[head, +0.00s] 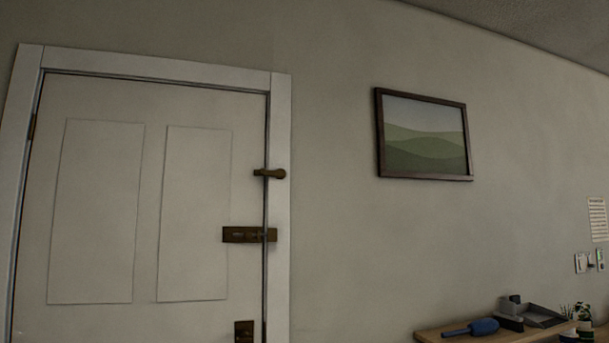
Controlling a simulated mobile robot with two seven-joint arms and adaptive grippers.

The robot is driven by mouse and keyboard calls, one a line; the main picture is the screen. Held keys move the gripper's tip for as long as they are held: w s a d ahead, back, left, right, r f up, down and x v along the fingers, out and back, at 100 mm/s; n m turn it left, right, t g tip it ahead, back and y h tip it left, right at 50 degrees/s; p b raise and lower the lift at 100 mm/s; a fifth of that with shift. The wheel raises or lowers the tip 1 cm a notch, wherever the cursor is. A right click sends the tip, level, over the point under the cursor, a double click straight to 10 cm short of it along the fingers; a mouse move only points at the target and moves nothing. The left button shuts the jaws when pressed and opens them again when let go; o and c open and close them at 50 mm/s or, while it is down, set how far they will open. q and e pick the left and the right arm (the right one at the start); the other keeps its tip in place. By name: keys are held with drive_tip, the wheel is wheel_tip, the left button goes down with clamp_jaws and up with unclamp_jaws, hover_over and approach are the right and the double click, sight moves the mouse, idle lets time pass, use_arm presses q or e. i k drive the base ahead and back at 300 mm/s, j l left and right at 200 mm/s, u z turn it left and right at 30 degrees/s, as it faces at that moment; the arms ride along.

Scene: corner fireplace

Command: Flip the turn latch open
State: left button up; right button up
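The turn latch (270,173) is a small dark bronze bar near the right edge of a white panelled door (150,215). It lies about level and spans the gap between the door and its white frame (281,120). A dark bronze slide bolt (249,235) sits below it, also reaching across the gap. A dark plate (244,331) shows lower on the door, cut off by the bottom edge of the view. Neither of my grippers is in view.
A framed landscape picture (424,136) hangs on the wall right of the door. A wooden surface (455,338) at bottom right holds a blue object (472,327), a dark tray (540,316) and a plant (584,312). The wall beside the latch is bare.

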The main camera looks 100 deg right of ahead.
sight(261, 171)
drive_tip(key=z, duration=3)
drive_tip(key=i+j, duration=0.2)
drive_tip(key=i, duration=0.25)
drive_tip(key=i+j, duration=0.15)
drive_tip(key=i, duration=0.35)
drive_tip(key=i+j, duration=0.2)
drive_tip(key=i, duration=0.25)
drive_tip(key=z, duration=1.25)
